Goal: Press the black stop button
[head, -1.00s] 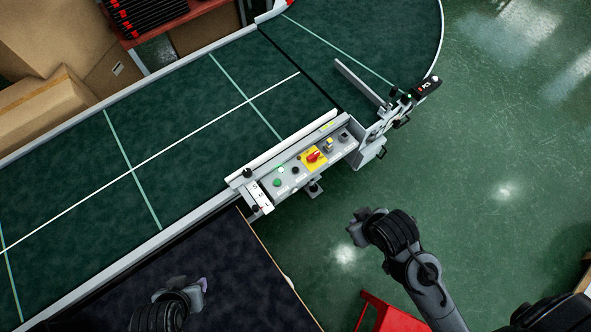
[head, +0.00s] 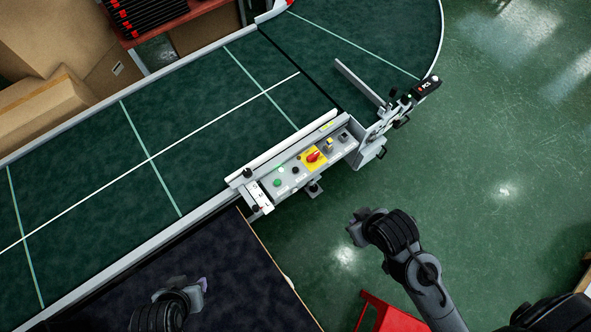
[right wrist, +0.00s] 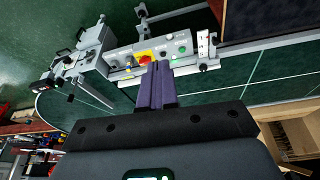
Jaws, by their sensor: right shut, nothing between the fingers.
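The control panel (head: 286,184) is a grey box on the conveyor's near side. A small black button (head: 295,170) sits on it between a green button (head: 277,183) and a yellow plate with a red switch (head: 313,157). Another dark knob (head: 343,137) is at the panel's right end. My right gripper (head: 353,230) is over the floor, below and right of the panel, apart from it. In the right wrist view its purple fingers (right wrist: 156,86) are together and empty, with the panel beyond them. My left gripper (head: 200,286) is over the dark table; its finger gap is unclear.
The green conveyor belt (head: 190,130) curves away at the upper right. A printer-like unit (head: 425,87) and metal bracket stand right of the panel. Cardboard boxes (head: 60,45) are behind at left. A red stool (head: 390,315) is below my right arm. Open floor lies right.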

